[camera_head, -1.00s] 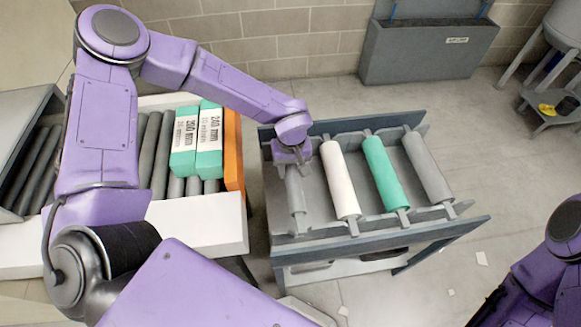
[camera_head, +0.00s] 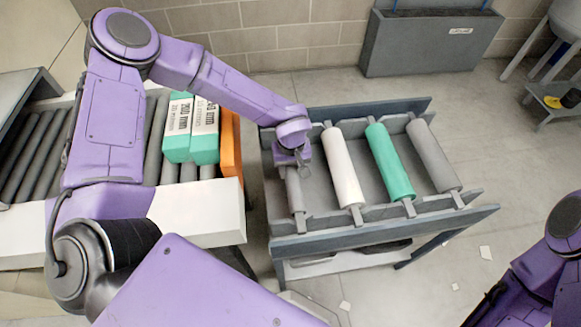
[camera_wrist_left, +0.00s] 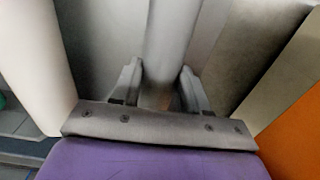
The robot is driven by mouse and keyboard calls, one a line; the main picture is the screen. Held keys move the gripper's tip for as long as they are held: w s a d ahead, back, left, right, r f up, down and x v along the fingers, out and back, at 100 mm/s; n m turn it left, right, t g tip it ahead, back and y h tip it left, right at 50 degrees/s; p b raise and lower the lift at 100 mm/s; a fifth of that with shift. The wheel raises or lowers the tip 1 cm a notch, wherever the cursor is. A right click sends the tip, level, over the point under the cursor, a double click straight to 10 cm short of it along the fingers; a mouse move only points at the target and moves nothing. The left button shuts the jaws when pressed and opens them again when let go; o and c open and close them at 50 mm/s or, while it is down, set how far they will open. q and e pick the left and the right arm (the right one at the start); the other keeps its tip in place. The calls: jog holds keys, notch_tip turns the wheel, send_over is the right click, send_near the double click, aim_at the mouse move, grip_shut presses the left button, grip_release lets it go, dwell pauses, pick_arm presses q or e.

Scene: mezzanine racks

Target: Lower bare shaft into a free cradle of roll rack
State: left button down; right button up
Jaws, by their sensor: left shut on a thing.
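The bare shaft (camera_head: 295,192) is a plain grey rod at the left end of the roll rack (camera_head: 380,232). It lies lengthwise beside the white roll (camera_head: 344,172), at about the height of the rack's cradles. I cannot tell whether it rests fully in them. My left gripper (camera_head: 293,160) is shut on the shaft near its far part, from above. In the left wrist view the shaft (camera_wrist_left: 170,42) runs between the two fingers, with the white roll to the left. My right gripper is out of view; only part of that arm shows at the lower right.
A green roll (camera_head: 389,165) and a grey roll (camera_head: 433,157) fill cradles farther right. Left of the rack stands a roller conveyor with green boxes (camera_head: 191,130) and an orange panel (camera_head: 230,148). A grey bin (camera_head: 428,45) stands by the wall. Floor right of the rack is mostly clear.

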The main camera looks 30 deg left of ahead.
pick_arm(q)
jog(key=shift+f, duration=0.45)
jog(key=shift+c, duration=2.4)
grip_release()
notch_tip(320, 180, up, 10)
jog(key=shift+r, duration=0.25)
